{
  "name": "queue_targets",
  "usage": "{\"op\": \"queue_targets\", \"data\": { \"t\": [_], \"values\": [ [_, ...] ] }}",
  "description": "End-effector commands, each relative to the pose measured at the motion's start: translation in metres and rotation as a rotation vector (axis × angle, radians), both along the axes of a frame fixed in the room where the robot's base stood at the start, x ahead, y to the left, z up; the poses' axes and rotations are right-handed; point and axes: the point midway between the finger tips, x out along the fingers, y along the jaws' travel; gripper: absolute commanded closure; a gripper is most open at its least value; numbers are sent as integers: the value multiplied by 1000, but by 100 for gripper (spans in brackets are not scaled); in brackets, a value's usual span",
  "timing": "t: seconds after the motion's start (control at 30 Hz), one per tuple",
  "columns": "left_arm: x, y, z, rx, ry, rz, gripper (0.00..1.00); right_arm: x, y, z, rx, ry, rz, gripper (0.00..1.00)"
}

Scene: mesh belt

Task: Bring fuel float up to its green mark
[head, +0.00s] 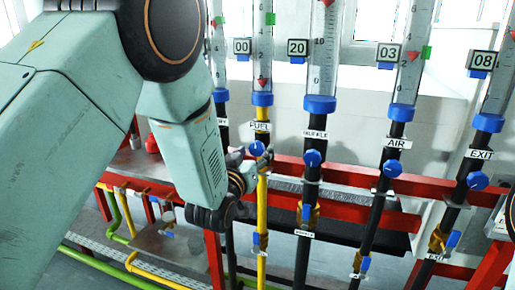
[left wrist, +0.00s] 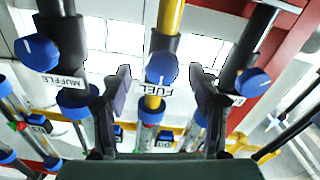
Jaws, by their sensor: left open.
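The FUEL flow tube (head: 262,50) stands upright in the head view. Its red float (head: 263,83) sits low, well below the green mark (head: 270,18) near the top edge. A display beside it reads 00 (head: 242,46). The blue FUEL knob (head: 257,148) is under the FUEL label on the yellow pipe. My left gripper (head: 254,168) is at this pipe, partly hidden by its own wrist. In the left wrist view the open fingers (left wrist: 159,88) stand on either side of the blue knob (left wrist: 161,67), apart from it. My right gripper is not in view.
Other tubes with blue knobs stand close by: MUFFLE (head: 312,158), AIR (head: 391,168) and EXIT (head: 478,180). Red rails (head: 345,175) run behind the pipes. In the wrist view the MUFFLE knob (left wrist: 37,47) and another blue knob (left wrist: 252,82) flank the fingers.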

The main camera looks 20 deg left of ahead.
Motion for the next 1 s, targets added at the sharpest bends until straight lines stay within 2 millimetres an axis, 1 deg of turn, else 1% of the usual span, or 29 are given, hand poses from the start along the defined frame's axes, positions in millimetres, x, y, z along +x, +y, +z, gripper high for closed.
{"op": "queue_targets", "data": {
  "t": [0.1, 0.2, 0.33, 0.57, 1.0],
  "values": [
    [12, -1, 0, 0, 0, 0, 39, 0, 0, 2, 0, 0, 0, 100],
    [19, -2, -1, 0, 2, 0, 39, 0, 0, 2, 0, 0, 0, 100],
    [22, -2, 0, 1, 1, 0, 39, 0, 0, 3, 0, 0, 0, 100],
    [22, -2, -1, 1, 2, 0, 39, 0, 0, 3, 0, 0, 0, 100],
    [22, -2, -1, 0, 2, 2, 77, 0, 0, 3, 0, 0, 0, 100]
  ]
}}
